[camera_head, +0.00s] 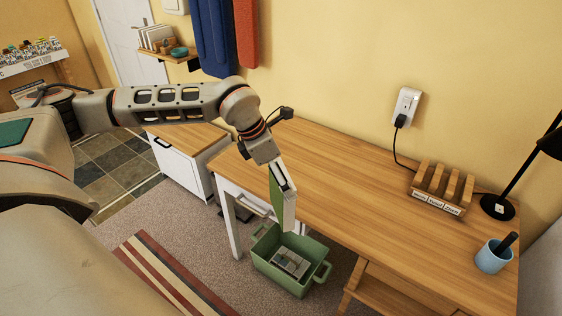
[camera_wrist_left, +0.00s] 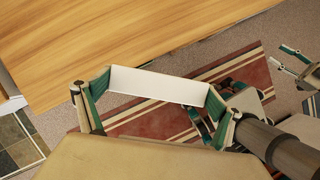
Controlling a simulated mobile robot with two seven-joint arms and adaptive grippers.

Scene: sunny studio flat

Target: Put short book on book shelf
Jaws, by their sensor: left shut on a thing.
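My left gripper (camera_head: 276,170) is shut on a green book (camera_head: 281,204) and holds it upright, hanging above the green crate and beside the table edge. The left wrist view shows the book's white edge (camera_wrist_left: 160,85) between the two fingers of the left gripper (camera_wrist_left: 155,112). A small wall shelf (camera_head: 180,59) at the back left bears several upright books (camera_head: 156,38) and a teal bowl (camera_head: 179,52). My right gripper (camera_wrist_left: 300,65) shows at the right edge of the left wrist view, its fingers apart and nothing seen between them.
The green crate (camera_head: 263,262) on the floor holds a grey item (camera_head: 291,263). The wooden desk (camera_head: 330,185) bears a letter rack (camera_head: 442,190), a blue cup (camera_head: 493,258) and a black lamp (camera_head: 497,207) on its right. A white cabinet (camera_head: 180,163) stands left of the desk.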

